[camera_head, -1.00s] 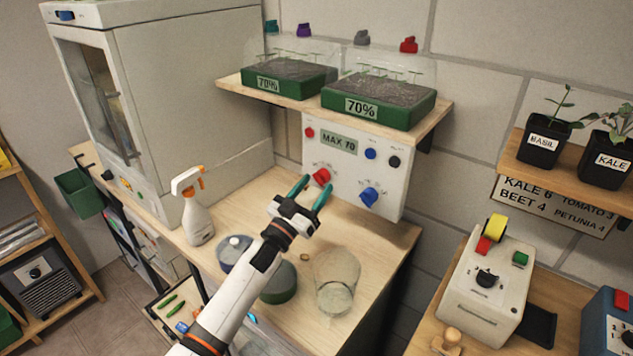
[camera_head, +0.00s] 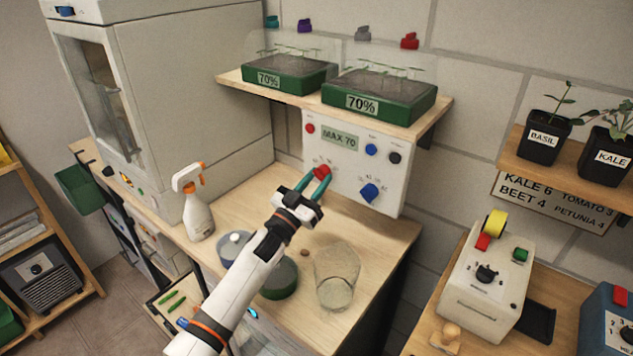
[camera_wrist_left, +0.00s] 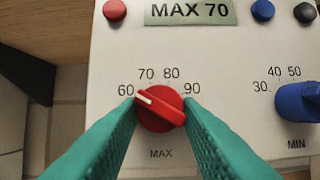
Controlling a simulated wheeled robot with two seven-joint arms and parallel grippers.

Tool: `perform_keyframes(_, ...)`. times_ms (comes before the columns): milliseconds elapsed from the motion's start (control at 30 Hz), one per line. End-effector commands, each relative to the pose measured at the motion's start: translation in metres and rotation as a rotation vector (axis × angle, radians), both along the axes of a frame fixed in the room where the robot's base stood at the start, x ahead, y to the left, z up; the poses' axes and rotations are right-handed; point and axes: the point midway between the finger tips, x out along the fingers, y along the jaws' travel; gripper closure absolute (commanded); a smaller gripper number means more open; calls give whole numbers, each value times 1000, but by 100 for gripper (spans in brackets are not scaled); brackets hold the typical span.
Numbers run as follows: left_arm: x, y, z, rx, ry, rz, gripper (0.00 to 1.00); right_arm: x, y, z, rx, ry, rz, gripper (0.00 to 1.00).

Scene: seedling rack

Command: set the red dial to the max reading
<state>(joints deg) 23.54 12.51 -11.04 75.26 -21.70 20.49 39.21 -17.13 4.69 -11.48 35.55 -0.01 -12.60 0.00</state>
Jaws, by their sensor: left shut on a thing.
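The red dial (camera_head: 321,171) is on the white control panel (camera_head: 345,185) under the shelf. In the left wrist view the red dial (camera_wrist_left: 160,108) has MAX printed below it and 60, 70, 80 and 90 around its top. Its white mark points up and left, towards 60. The panel's display (camera_wrist_left: 190,11) reads MAX 70. My left gripper (camera_head: 314,186) has its teal fingers on either side of the dial, shut on it. In the wrist view the fingertips (camera_wrist_left: 163,106) touch its left and right sides. My right gripper is not in view.
A blue dial (camera_wrist_left: 298,102) marked MIN sits to the right. Small red (camera_wrist_left: 115,10), blue (camera_wrist_left: 262,10) and black (camera_wrist_left: 305,12) knobs line the panel's top. A spray bottle (camera_head: 197,210) and a clear glass vessel (camera_head: 337,275) stand on the bench. Green trays (camera_head: 378,103) sit above on the shelf.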

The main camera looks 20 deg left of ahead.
Motion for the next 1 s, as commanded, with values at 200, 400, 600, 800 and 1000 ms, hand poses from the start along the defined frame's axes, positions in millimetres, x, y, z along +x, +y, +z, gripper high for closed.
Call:
perform_keyframes(200, 1, 2, -2, 106, -37, 1, 91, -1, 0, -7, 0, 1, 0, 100)
perform_keyframes(400, 1, 4, -1, 254, -91, 1, 91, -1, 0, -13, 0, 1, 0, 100)
perform_keyframes(600, 2, 5, 0, 402, -144, 1, 91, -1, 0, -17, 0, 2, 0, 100)
perform_keyframes(800, 2, 6, 1, 520, -188, 1, 91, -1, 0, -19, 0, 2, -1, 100)
perform_keyframes(1000, 2, 6, 1, 595, -214, 0, 91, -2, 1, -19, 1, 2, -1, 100)
